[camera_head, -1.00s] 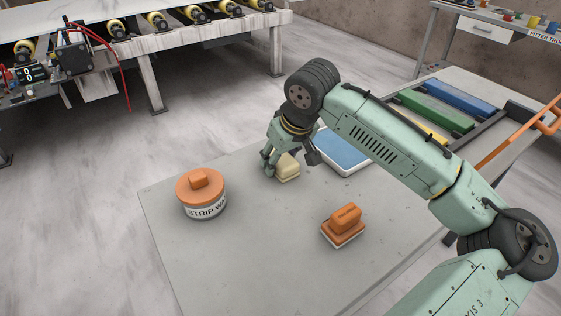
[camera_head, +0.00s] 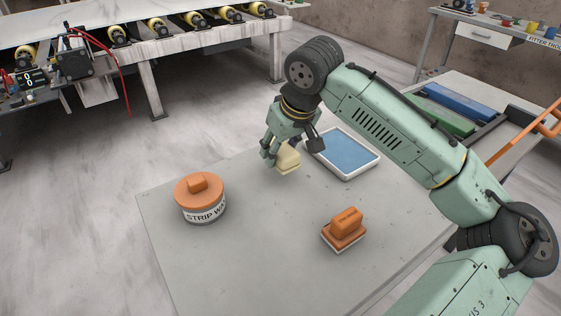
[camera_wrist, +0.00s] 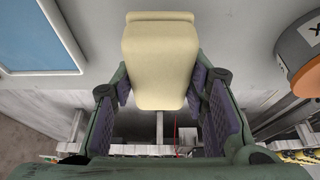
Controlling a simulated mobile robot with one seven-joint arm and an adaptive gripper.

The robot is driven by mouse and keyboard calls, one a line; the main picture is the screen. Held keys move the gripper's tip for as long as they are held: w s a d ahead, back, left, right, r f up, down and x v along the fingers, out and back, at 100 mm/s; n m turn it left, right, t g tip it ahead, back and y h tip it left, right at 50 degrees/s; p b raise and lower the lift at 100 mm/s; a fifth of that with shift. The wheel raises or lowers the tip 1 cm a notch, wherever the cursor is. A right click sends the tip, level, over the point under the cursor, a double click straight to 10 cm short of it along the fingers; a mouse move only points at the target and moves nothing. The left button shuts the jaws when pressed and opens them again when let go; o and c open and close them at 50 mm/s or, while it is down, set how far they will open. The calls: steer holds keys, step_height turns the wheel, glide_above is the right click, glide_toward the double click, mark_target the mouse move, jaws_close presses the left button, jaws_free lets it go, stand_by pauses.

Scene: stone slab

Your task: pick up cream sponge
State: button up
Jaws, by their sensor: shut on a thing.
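The cream sponge (camera_head: 288,160) is a pale block in the grip of my gripper (camera_head: 281,154), near the far edge of the slab in the head view. In the wrist view the sponge (camera_wrist: 160,60) sits between the two purple-padded fingers of my gripper (camera_wrist: 162,98). The gripper is shut on it. The sponge appears raised above the stone slab (camera_head: 240,250), slightly tilted in the head view. The fingers hide part of its sides.
A strip wax tin (camera_head: 203,212) with an orange lid stands at the slab's left. An orange-handled block (camera_head: 345,230) lies at the right front. A white tray with a blue inside (camera_head: 345,153) lies just right of my gripper. The slab's middle is clear.

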steer(key=s+a+b, duration=0.1)
steer(key=s, duration=0.4)
steer(key=s+a+r+b, duration=0.1)
steer(key=s, duration=0.4)
steer(key=s+a+b, duration=0.1)
steer(key=s+a, duration=0.1)
steer(key=s, duration=0.3)
steer(key=shift+s+a+r, duration=0.1)
steer(key=shift+s+r, duration=0.15)
steer(key=shift+r, duration=0.1)
